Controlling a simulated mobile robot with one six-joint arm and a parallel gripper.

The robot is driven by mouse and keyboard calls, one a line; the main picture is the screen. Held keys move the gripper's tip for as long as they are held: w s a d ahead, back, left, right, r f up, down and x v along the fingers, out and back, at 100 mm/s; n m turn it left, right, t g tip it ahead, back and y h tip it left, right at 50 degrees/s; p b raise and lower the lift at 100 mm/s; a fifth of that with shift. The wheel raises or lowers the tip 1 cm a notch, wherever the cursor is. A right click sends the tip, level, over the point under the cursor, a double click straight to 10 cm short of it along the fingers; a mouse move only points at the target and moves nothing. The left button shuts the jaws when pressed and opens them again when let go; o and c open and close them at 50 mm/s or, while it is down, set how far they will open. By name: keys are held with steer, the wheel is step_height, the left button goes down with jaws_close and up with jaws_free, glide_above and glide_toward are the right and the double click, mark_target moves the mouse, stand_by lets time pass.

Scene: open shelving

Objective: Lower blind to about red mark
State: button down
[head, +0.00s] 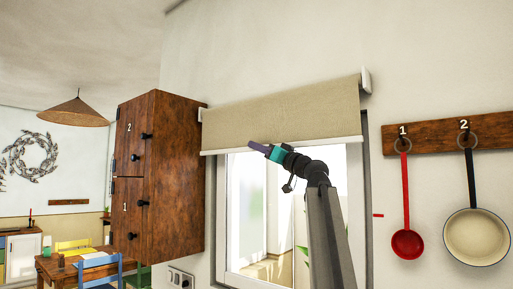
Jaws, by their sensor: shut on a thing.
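The beige roller blind (290,116) hangs over the upper part of the window, with a pale bottom bar (330,140) along its lower edge. My gripper (254,146) is at this bar, left of its middle, and is shut on it; the fingertips are small and the exact contact is hard to see. The red mark (378,215) is a short red line on the wall just right of the window frame. It sits clearly lower than the blind's bottom bar.
The window (245,215) is uncovered below the blind. A wooden cabinet (170,180) stands close on the left. On the right, a rack (440,133) holds a red ladle (407,244) and a pan (476,237). A table (60,268) is at the far left.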

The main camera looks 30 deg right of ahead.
step_height(320, 180, down, 22)
steer(key=b, duration=1.6)
steer(key=shift+f+b, duration=0.2)
steer(key=shift+b, duration=0.1)
steer(key=c, duration=2.2)
jaws_free()
steer(key=shift+s, duration=0.15)
steer(key=b+v, duration=0.1)
steer(key=v, duration=1.2)
steer(key=shift+s+d+f, duration=0.1)
steer(key=shift+s+d, duration=0.05)
steer(key=shift+s, duration=0.1)
